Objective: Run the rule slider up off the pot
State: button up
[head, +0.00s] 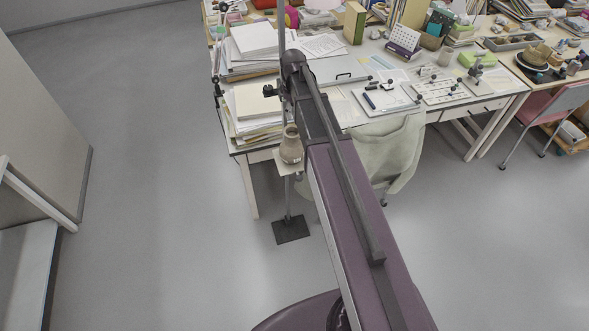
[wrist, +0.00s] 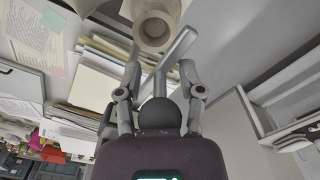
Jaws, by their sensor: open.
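The pot (head: 291,146) is a small grey-brown vessel. It stands upright on a small pale platform (head: 288,164) on an upright stand with a dark square base (head: 291,229). In the wrist view the pot's round mouth (wrist: 153,30) shows at the top, beyond my fingertips. A dark clamp-like piece (head: 270,90), apparently the rule slider, sits by the stand's rod above the pot. My gripper (wrist: 160,70) is open, and a grey bar (wrist: 178,47) shows between and beyond its fingers. I cannot tell whether they touch it. My arm hides part of the stand in the head view.
A cluttered desk (head: 335,70) stands close behind the stand, with paper stacks (head: 258,103) at its near left corner. A chair with a pale green cloth (head: 390,150) is at the right. The floor at the left (head: 150,180) is clear.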

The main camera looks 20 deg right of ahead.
jog(key=shift+f+b, duration=2.45)
jog(key=shift+f, duration=0.3)
notch_tip(320, 180, up, 14)
jog(key=p, duration=1.4)
jog(key=shift+r, duration=0.2)
jog(key=shift+s+a+f+b, duration=0.2)
jog(key=shift+s+f+b, duration=0.25)
jog(key=shift+s+f, duration=0.25)
jog(key=s+a+f+m+b, duration=0.2)
jog(key=s+f+b, duration=0.4)
jog(key=s, duration=0.3)
jog(key=s+a+f+m+b, duration=0.3)
jog(key=s+f+m+b, duration=0.1)
jog(key=s, duration=0.5)
jog(key=shift+f+m+b, duration=0.4)
jog(key=shift+f+b, duration=0.5)
jog(key=shift+b, duration=0.05)
jog(key=w+d+r+n+p, duration=0.1)
jog(key=w+r+n+p, duration=0.1)
jog(key=w+r+p, duration=0.2)
jog(key=w+d+r+n+p, duration=0.2)
jog(key=w+r+p, duration=0.3)
jog(key=w, duration=0.4)
jog(key=w+d+r+n+p, duration=0.2)
jog(key=w+r+p, duration=0.3)
jog(key=w, duration=0.1)
jog(key=shift+w+d+r+n, duration=0.1)
jog(key=shift+w+d+n, duration=0.15)
jog(key=shift+n, duration=0.15)
jog(key=shift+f, duration=0.2)
